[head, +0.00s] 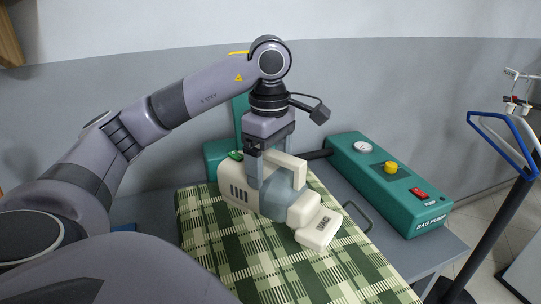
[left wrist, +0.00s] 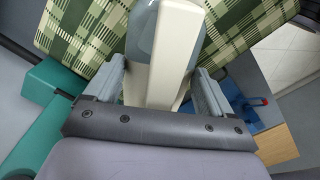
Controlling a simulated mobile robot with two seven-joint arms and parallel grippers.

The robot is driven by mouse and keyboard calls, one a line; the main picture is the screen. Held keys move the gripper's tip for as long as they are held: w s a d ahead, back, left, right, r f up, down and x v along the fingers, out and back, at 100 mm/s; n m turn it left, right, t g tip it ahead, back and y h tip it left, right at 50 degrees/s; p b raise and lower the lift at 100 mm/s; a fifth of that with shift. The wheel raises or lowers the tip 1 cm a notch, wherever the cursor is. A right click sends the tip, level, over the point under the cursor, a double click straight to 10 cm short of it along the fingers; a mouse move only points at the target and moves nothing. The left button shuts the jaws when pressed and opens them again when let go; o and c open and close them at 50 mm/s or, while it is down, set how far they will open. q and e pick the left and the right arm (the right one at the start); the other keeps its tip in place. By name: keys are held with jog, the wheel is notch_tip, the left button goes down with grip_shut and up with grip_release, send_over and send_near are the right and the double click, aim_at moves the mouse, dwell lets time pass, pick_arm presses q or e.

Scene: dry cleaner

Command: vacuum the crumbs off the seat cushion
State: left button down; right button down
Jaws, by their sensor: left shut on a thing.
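The handheld vacuum (head: 236,190) is cream and grey, with a wide nozzle pointing toward the lower right. It is over the green plaid seat cushion (head: 275,272); I cannot tell whether the nozzle touches the fabric. My left gripper (head: 257,182) comes down from above and is shut on the vacuum's handle. In the left wrist view, the cream handle (left wrist: 165,50) lies between the two fingers, with the cushion (left wrist: 85,35) behind it. No crumbs can be made out, and the vacuum hides part of the cushion. My right gripper is not in view.
A teal bag pump box (head: 390,190) with a gauge, yellow knob and red switch stands right of the cushion on the grey table (head: 435,255). A stand with a blue frame (head: 500,140) is at far right. The cushion's front part is clear.

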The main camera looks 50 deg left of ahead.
pick_arm(q)
jog(key=shift+f+b, duration=2.5)
jog(key=shift+f, duration=0.4)
jog(key=shift+f+b, duration=0.65)
jog(key=shift+f, duration=0.15)
jog(key=shift+w+d+r+p, duration=0.2)
jog(key=shift+w+d+p, duration=0.05)
jog(key=shift+w+p, duration=0.2)
jog(key=shift+w+d+p, duration=0.2)
jog(key=shift+w+p, duration=0.05)
jog(key=shift+w, duration=0.25)
jog(key=shift+w+d+p, duration=0.2)
jog(key=shift+w, duration=0.3)
jog(key=shift+w+d, duration=0.15)
jog(key=shift+w, duration=0.3)
jog(key=shift+f, duration=0.2)
jog(key=shift+s, duration=0.3)
jog(key=shift+s+a+f+b, duration=0.1)
jog(key=shift+s+a+b, duration=0.15)
jog(key=shift+s, duration=0.3)
jog(key=shift+s+a+b, duration=0.2)
jog(key=shift+s+b, duration=0.05)
jog(key=shift+s, duration=0.3)
jog(key=shift+s+a+f+b, duration=0.1)
jog(key=shift+s+a+b, duration=0.15)
jog(key=shift+s, duration=0.3)
